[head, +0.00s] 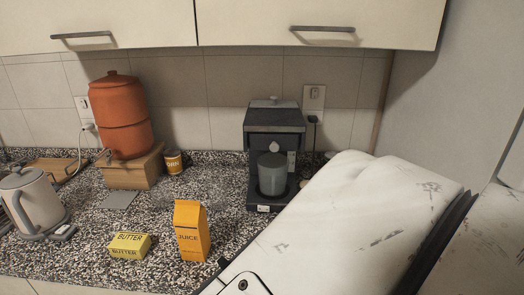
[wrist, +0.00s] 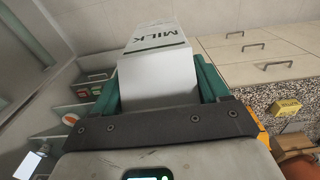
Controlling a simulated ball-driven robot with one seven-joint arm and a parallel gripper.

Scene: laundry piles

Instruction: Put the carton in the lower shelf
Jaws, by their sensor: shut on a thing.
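A white carton marked MILK (wrist: 157,42) is in the wrist view, between the two green fingers of my gripper (wrist: 160,84). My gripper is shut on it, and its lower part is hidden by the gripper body. At the left of the wrist view is a grey shelf unit (wrist: 62,134) with small things on it. I cannot tell for sure which of its levels is the lower shelf. In the head view my gripper and the milk carton are out of sight; only my white arm shows at the right.
The speckled counter (head: 165,210) holds an orange juice carton (head: 191,232), butter (head: 130,245), a kettle (head: 33,203), a terracotta pot (head: 122,112), a corn can (head: 173,161) and a coffee machine (head: 272,135). Wall cupboards (head: 320,12) hang above. Small labelled items (wrist: 85,92) stand on the shelf unit.

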